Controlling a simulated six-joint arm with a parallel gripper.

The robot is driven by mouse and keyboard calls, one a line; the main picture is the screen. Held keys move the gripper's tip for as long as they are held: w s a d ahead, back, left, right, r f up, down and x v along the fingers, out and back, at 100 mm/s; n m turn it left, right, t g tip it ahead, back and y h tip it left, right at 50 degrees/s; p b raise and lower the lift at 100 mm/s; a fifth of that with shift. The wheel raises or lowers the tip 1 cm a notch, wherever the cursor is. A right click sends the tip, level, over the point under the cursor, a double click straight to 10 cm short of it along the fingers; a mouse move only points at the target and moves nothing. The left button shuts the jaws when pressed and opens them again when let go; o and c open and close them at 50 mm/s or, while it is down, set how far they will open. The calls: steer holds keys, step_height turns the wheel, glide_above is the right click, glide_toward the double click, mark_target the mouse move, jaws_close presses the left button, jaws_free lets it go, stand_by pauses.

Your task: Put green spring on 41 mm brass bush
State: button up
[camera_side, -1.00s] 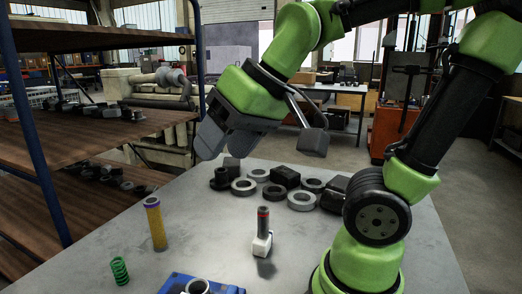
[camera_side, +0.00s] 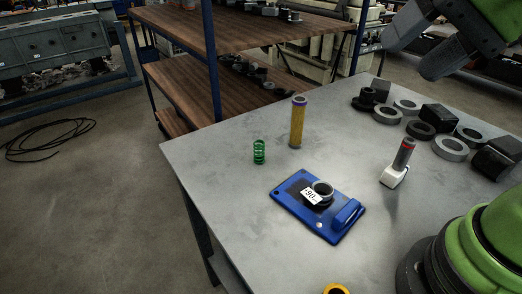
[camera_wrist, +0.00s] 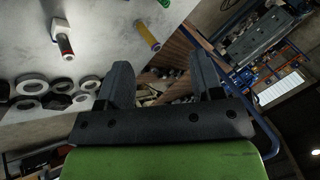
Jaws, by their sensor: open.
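The green spring (camera_side: 259,152) stands upright on the grey table near its left edge. Its green end just shows at the top of the wrist view (camera_wrist: 165,3). A tall yellow-brass cylinder with a purple rim (camera_side: 298,123) stands upright behind and right of the spring, apart from it. A yellow ring (camera_side: 337,289) is cut off by the bottom edge. I cannot tell which of these is the 41 mm brass bush. My gripper (camera_side: 410,58) is open and empty, high above the back right of the table, far from the spring; its two fingers are spread in the wrist view (camera_wrist: 163,64).
A white holder with a dark, red-banded pin (camera_side: 393,177) stands to the right. Several dark and grey rings and blocks (camera_side: 420,130) crowd the back right. Shelves stand behind the table.

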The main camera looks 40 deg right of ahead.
steer(key=w+f+m+g, duration=0.1)
steer(key=w+f+m, duration=0.1)
steer(key=w+m, duration=0.65)
steer(key=m+g, duration=0.2)
steer(key=m, duration=1.1)
glide_toward(260, 142)
steer(key=f, duration=0.2)
steer(key=x, duration=0.4)
steer(key=shift+w+f, duration=0.1)
steer(key=shift+f, duration=0.05)
steer(key=shift+y, duration=0.3)
steer(key=shift+x, duration=3.05)
steer(key=shift+w+a, duration=0.15)
steer(key=shift+w, duration=0.05)
steer(key=c, duration=1.1)
steer(key=shift+o, duration=0.2)
steer(key=shift+r, duration=0.2)
